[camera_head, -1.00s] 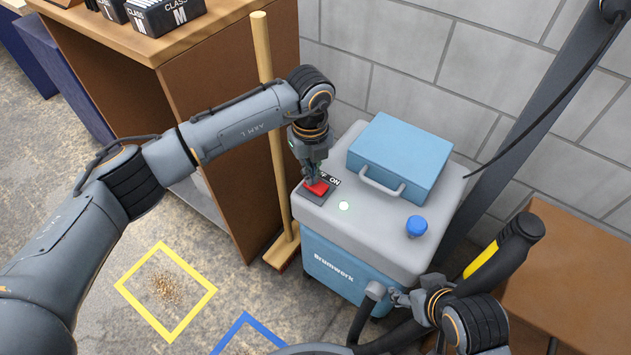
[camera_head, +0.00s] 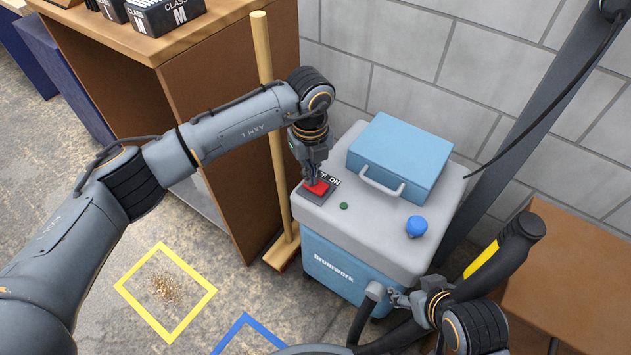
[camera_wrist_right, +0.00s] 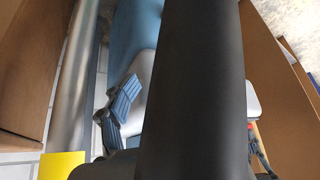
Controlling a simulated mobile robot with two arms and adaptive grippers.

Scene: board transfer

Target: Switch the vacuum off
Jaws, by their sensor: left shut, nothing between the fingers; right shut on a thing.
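The vacuum (camera_head: 340,262) is a blue body with a grey top and stands against the block wall. Its red rocker switch (camera_head: 317,187) sits on a dark plate at the top's left corner, beside an OFF/ON label partly hidden by my gripper. A small round indicator (camera_head: 344,206) near it is dark green and unlit. My left gripper (camera_head: 313,178) is shut and empty, its tips at the switch; exact contact is hard to tell. In the right wrist view, a dark tube (camera_wrist_right: 200,90) hides much of the grip.
A blue case (camera_head: 400,155) and a blue knob (camera_head: 416,226) are on the vacuum's top. A wooden broom (camera_head: 268,100) leans by the brown cabinet (camera_head: 225,120). Debris (camera_head: 166,289) lies inside a yellow floor square (camera_head: 128,270); a blue square (camera_head: 240,325) is nearby.

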